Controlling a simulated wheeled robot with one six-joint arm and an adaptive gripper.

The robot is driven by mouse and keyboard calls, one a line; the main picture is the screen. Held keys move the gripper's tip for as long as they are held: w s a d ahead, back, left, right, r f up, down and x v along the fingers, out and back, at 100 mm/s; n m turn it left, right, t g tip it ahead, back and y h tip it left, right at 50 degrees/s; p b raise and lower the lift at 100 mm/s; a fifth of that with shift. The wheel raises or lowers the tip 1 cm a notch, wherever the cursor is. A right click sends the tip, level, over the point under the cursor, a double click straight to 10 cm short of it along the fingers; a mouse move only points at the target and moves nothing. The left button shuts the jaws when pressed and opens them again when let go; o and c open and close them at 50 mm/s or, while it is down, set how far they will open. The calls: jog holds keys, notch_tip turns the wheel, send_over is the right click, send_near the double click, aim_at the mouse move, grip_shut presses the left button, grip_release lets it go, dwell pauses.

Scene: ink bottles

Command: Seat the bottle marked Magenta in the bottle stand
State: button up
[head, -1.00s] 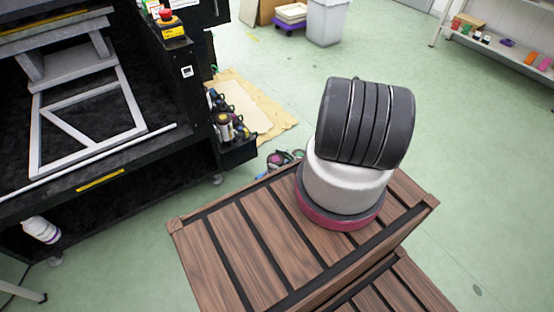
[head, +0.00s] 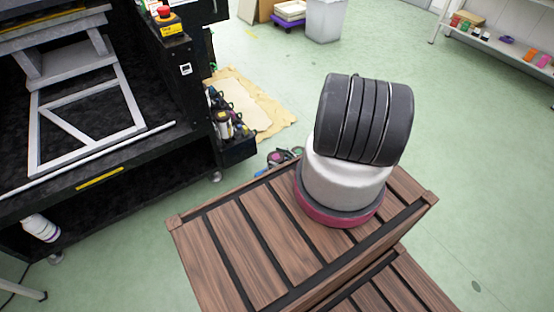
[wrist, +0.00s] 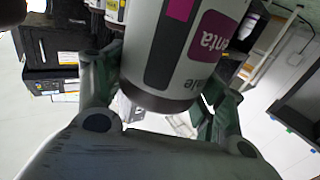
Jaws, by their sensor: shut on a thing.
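In the wrist view, a white bottle with a dark band and a magenta label ending in "nta" (wrist: 208,40) is between the green fingers of my gripper (wrist: 158,88). The fingers are shut on its sides, and its dark end points down in the picture. Its upper part is cut off by the frame. In the head view, a black holder (head: 238,150) on the side of the black machine carries several bottles (head: 224,122). I cannot tell for sure that it is the bottle stand. A small magenta and teal cluster (head: 278,157) shows partly hidden beside it; its details are too small to tell.
The black machine (head: 95,160) with a pale frame fills the left. A cardboard sheet (head: 262,115) lies on the floor behind the holder. A grey bin (head: 325,20) and a white shelf (head: 500,52) stand farther back. Green floor (head: 480,150) is clear at right.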

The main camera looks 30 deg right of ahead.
jog(key=o, duration=1.9)
notch_tip(320, 180, up, 10)
